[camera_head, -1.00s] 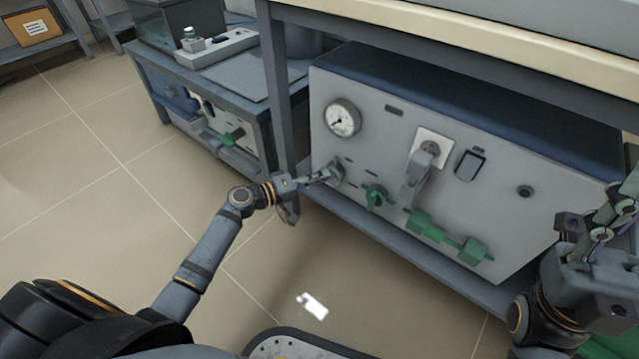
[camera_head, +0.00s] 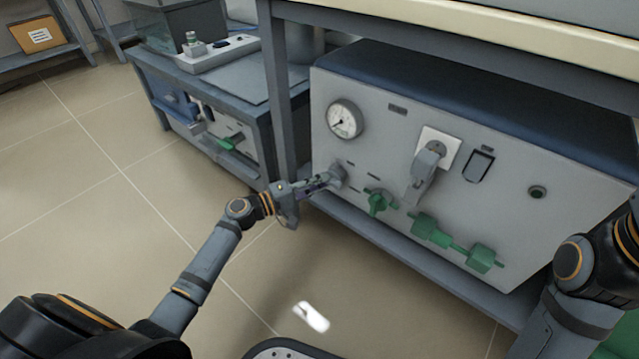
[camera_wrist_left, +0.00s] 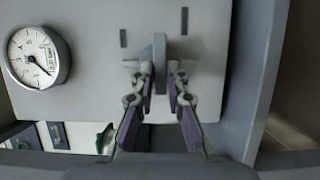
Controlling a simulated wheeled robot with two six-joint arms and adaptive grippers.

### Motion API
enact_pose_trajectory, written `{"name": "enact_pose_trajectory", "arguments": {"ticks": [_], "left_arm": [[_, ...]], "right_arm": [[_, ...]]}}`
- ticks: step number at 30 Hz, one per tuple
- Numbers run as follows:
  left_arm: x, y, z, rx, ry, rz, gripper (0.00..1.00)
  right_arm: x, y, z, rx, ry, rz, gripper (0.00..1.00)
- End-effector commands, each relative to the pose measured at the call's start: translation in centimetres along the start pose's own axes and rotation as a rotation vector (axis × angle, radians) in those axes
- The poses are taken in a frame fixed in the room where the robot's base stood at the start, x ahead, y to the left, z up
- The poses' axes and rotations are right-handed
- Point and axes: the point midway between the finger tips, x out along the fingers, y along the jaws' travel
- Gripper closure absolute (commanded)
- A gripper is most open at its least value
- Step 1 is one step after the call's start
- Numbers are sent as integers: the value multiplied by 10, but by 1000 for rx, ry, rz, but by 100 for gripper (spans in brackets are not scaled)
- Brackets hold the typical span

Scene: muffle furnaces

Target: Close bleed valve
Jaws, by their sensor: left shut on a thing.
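The grey-white control panel (camera_head: 400,150) of a unit under the bench carries a grey valve knob (camera_head: 336,174) at its lower left. My left gripper (camera_head: 325,181) is at this knob and shut on it. In the left wrist view, the knob's flat handle (camera_wrist_left: 160,50) stands upright between the fingertips of my left gripper (camera_wrist_left: 160,75). I cannot read a label that marks the bleed valve. My right gripper is out of view; only part of that arm shows at the right edge of the head view.
A round gauge (camera_head: 344,119) sits above the knob. Green valves (camera_head: 430,230) and a grey plug (camera_head: 425,168) are to its right. A bench leg (camera_head: 281,110) stands close to the left of the panel. Open floor lies at the left.

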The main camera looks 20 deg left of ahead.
Motion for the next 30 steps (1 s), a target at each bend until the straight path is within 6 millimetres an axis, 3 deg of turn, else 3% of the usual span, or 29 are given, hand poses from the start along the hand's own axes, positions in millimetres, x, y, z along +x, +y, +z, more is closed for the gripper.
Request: {"name": "enact_pose_trajectory", "arguments": {"ticks": [5,6,11,22,30], "left_arm": [[0,0,0,-2,2,0,100],[0,0,0,-2,2,0,83],[0,0,0,-1,2,0,63],[-8,-1,0,1,1,-3,63],[-71,-3,0,1,-2,-10,63]], "right_arm": [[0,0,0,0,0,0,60],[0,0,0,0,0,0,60],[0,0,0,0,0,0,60],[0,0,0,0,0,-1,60],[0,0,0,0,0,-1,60]]}}
